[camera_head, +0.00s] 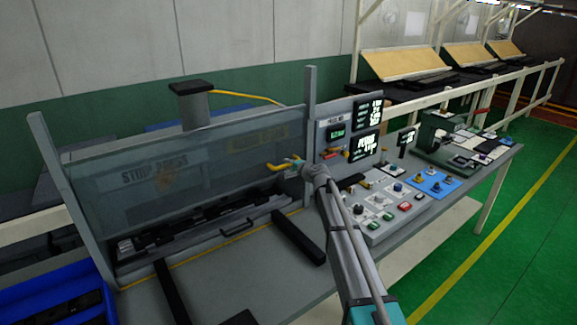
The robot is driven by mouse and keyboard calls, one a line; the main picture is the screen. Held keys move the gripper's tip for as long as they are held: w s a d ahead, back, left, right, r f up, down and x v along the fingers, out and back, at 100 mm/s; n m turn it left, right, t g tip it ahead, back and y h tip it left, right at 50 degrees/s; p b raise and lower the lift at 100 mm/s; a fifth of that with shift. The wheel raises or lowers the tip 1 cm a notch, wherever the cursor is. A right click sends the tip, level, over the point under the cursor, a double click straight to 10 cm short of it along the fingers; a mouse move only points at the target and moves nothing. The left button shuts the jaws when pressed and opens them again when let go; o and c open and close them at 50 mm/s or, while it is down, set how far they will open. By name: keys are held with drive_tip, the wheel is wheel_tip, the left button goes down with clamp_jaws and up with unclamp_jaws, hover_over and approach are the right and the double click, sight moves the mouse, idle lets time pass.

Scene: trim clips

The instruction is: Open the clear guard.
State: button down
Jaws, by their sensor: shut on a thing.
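The clear guard (190,165) is a large see-through panel between two grey posts, with the lettering "STRIP PRESS" showing through it. It is down in front of the press, and a dark gap with black tooling (200,225) shows below its lower edge. A yellow handle (284,166) sticks out at the guard's right side. My gripper (299,163) is at this handle, beside the right post, and is shut on it. My arm reaches up from the bottom right, and its wrist hides part of the contact.
A control panel (378,215) with buttons and knobs lies right of my arm, with lit displays (367,127) above it. A blue bin (60,295) stands at the bottom left. Black rails (298,238) lie on the grey bench. A green press (438,140) stands farther right.

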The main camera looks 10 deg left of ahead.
sight(282, 152)
drive_tip(key=shift+r+p, duration=1.8)
drive_tip(key=shift+r, duration=0.5)
drive_tip(key=c, duration=0.6)
unclamp_jaws()
drive_tip(key=shift+f, duration=0.2)
wheel_tip(282, 152, down, 18)
drive_tip(key=b, duration=1.9)
drive_tip(key=p+v, duration=0.4)
drive_tip(key=v, duration=1)
drive_tip(key=s+f+n+g+b, duration=0.1)
drive_tip(key=s+f+n, duration=0.1)
drive_tip(key=s, duration=1.1)
drive_tip(key=shift+f+h, duration=0.3)
drive_tip(key=shift+f, duration=0.15)
drive_tip(key=shift+w, duration=0.1)
